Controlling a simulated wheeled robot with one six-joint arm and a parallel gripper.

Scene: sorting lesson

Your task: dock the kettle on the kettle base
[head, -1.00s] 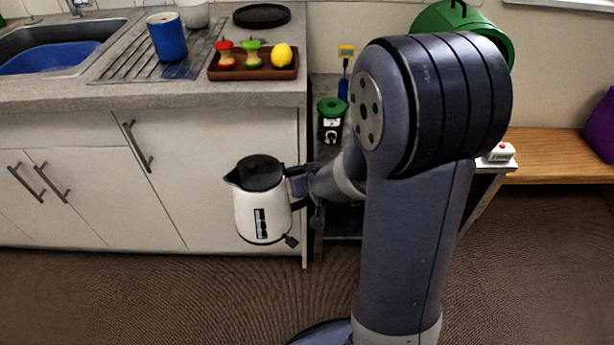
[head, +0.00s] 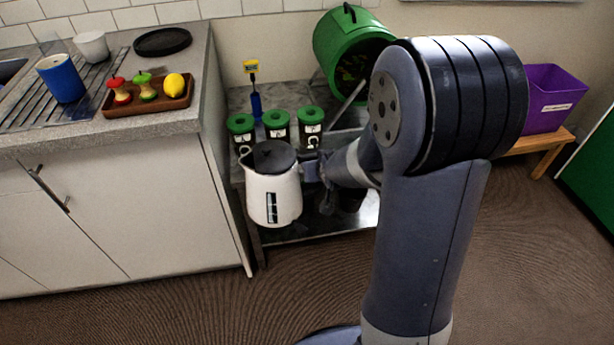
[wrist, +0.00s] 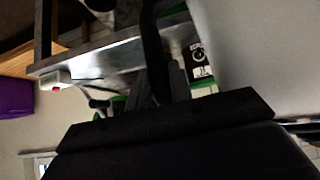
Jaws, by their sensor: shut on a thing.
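The white kettle (head: 274,200) with a dark lid is in the middle of the head view, upright and held in the air in front of a low metal shelf unit. My gripper (head: 311,170) is shut on its handle at the kettle's right side. In the wrist view, the dark handle (wrist: 153,45) runs up between the fingers. A flat round black disc (head: 162,41) lies on the counter at the back left; I cannot tell whether it is the kettle base.
The counter holds a blue cup (head: 60,79), a white cup (head: 91,47) and a wooden tray (head: 147,108) of fruit. Green-lidded jars (head: 276,125) and a green drum (head: 345,45) stand on the shelf unit. A purple bin (head: 552,97) is at right.

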